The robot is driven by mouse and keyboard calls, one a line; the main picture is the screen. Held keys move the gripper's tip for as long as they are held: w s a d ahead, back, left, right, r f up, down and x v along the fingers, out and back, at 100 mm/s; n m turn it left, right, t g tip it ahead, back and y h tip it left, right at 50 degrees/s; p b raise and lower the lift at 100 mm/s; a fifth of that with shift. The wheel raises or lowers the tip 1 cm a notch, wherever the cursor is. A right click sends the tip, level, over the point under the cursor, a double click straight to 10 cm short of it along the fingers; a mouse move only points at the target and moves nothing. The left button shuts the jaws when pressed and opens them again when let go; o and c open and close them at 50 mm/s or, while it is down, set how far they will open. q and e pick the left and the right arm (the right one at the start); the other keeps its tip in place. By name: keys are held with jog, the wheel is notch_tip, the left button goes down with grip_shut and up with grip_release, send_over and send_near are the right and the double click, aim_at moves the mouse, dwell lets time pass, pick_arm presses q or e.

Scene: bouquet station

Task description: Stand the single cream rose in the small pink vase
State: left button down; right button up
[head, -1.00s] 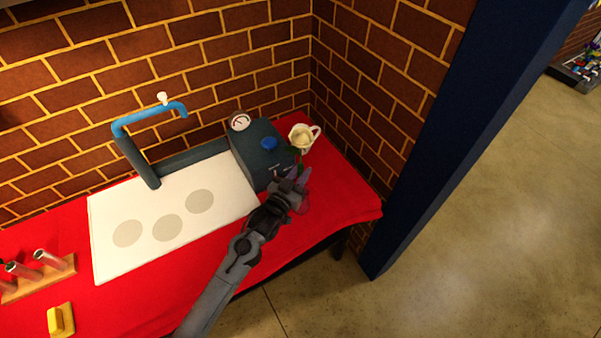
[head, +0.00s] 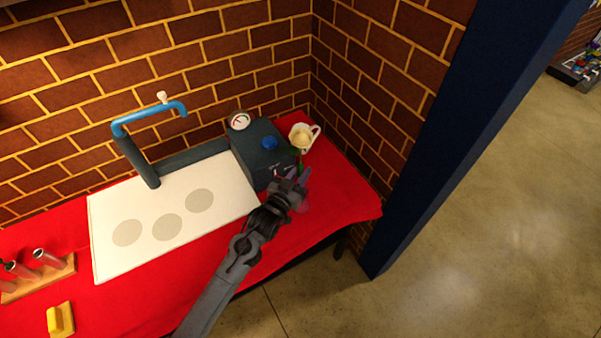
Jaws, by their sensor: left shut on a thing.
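The cream rose (head: 302,140) shows its pale bloom at the back right of the red table. Its green stem runs down from the bloom to my left gripper (head: 290,183), which is shut on it. The small pink vase (head: 303,203) is a faint, translucent pink shape just right of and partly behind the gripper. The gripper hides much of the vase and the lower stem, so I cannot tell whether the stem is inside the vase. My right gripper is not in view.
A white handled mug or jug (head: 314,133) shows around the bloom. A dark box with a blue knob (head: 270,143) and gauge stands left of the gripper. Brick walls close the back.

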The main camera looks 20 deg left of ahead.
pick_arm(q)
jog(key=shift+f, duration=0.3)
jog(key=c, duration=0.9)
grip_release()
